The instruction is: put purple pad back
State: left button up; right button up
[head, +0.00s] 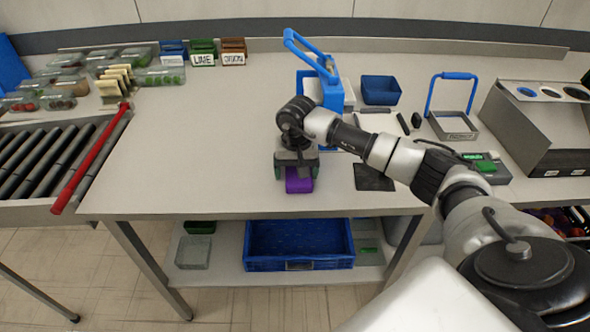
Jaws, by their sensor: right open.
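The purple pad (298,184) is a small block near the front edge of the table, below my right gripper. My right gripper (297,170) points down right over the pad, with its fingers at the pad's two sides. It is open, and the arm hides part of the table behind it. I cannot tell whether the fingers touch the pad. My left gripper is not in view.
A blue device with a raised handle (331,88) stands behind my right gripper. A blue bin (380,90), a dark flat plate (373,178) and a blue-handled tray (454,126) lie to the right. The roller conveyor (50,158) is at left.

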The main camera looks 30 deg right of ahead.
jog(key=shift+s+d+f, duration=0.25)
jog(key=shift+f, duration=0.05)
jog(key=shift+r+p, duration=0.25)
jog(key=shift+p, duration=0.05)
jog(key=shift+d+r, duration=0.2)
jog(key=shift+r, duration=0.1)
notch_tip(320, 180, up, 10)
jog(key=shift+w+a+r+b, duration=0.1)
jog(key=shift+a+b, duration=0.05)
jog(key=shift+b, duration=0.8)
jog(key=shift+r, duration=0.8)
